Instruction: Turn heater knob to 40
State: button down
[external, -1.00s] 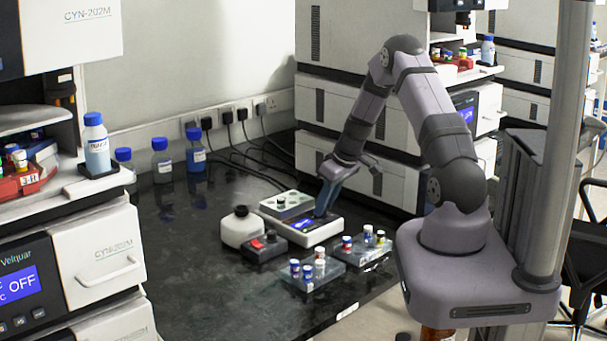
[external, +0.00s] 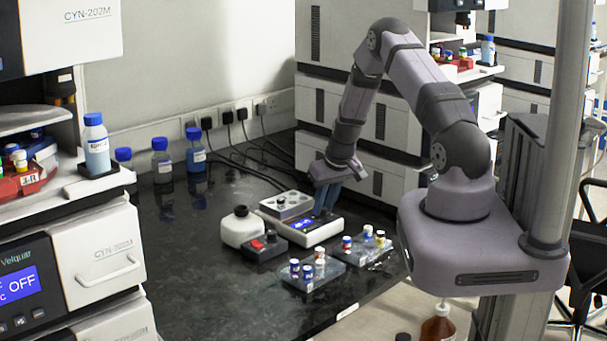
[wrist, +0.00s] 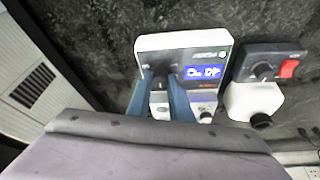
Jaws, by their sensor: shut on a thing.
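The white heater (external: 318,236) sits on the dark bench with a lit blue display, which also shows in the wrist view (wrist: 204,73). The display digits are too blurred to read for sure. My gripper (external: 325,212) points down at the heater's right end, beside the display. In the wrist view, its two blue fingers (wrist: 163,80) are shut around the heater knob (wrist: 160,70), which they largely hide. The knob's pointer and marks cannot be made out.
A grey block with vial holes (external: 287,206) stands at the heater's back. A dark box with a red switch (external: 264,246) and a white bottle (external: 239,227) stand left of it. Clear vial racks (external: 313,272) are in front.

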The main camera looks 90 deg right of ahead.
aim_at(330, 222)
jog(key=c, duration=1.6)
grip_release()
jog(key=shift+r, duration=0.1)
jog(key=shift+b+v, duration=0.85)
jog(key=shift+v, duration=2.7)
